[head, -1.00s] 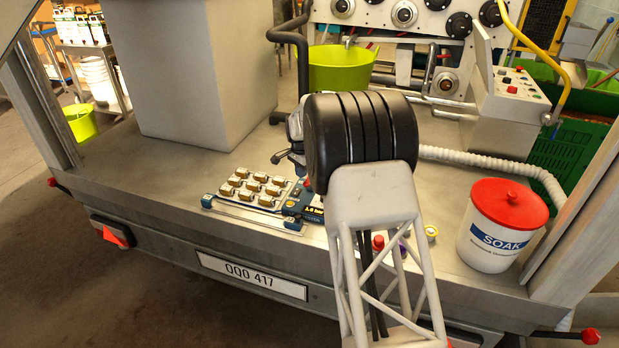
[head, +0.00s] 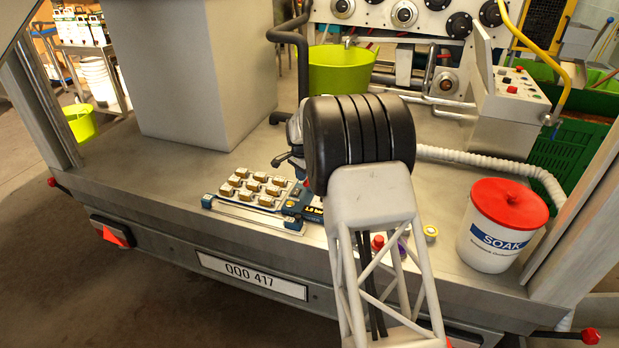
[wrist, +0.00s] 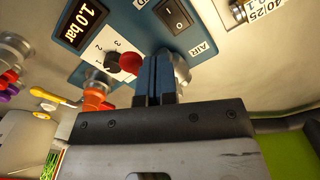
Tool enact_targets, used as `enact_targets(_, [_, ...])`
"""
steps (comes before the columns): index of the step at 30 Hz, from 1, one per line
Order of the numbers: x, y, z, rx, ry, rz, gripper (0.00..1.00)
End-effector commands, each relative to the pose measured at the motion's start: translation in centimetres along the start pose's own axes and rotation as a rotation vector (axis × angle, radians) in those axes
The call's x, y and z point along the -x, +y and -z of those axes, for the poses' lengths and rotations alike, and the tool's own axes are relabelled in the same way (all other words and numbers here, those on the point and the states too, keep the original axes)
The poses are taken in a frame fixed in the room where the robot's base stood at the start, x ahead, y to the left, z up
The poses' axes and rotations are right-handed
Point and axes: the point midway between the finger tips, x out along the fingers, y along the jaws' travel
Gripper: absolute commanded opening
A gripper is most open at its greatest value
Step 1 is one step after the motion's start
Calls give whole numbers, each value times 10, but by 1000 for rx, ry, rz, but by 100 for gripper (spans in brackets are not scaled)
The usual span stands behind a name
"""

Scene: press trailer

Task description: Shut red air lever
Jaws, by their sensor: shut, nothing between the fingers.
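In the wrist view, the red lever knob (wrist: 130,63) sits on the face of a blue air box (wrist: 125,22), beside a small dial plate marked 1, 2, 3. My gripper (wrist: 157,62) is shut and empty, its dark blue fingers side by side just right of the red knob. A narrow gap seems to lie between knob and fingers; I cannot tell if they touch. A silver round fitting (wrist: 180,70) is close on the fingers' right. In the head view the air box (head: 303,203) shows partly, and my arm hides the lever and the gripper.
The box carries a lit 1.0 bar display (wrist: 82,22) and a black rocker switch (wrist: 173,15). An orange fitting (wrist: 96,95) is left of the fingers. In the head view, a tray of brown-topped blocks (head: 240,206) lies left of the box and a red-lidded SOAK bucket (head: 497,240) stands right.

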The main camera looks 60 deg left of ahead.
Motion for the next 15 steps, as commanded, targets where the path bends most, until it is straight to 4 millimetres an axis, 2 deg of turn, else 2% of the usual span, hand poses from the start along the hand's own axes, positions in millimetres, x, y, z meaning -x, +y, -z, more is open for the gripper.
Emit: enact_targets(15, [-17, 0, -2, 0, -4, -7, 0])
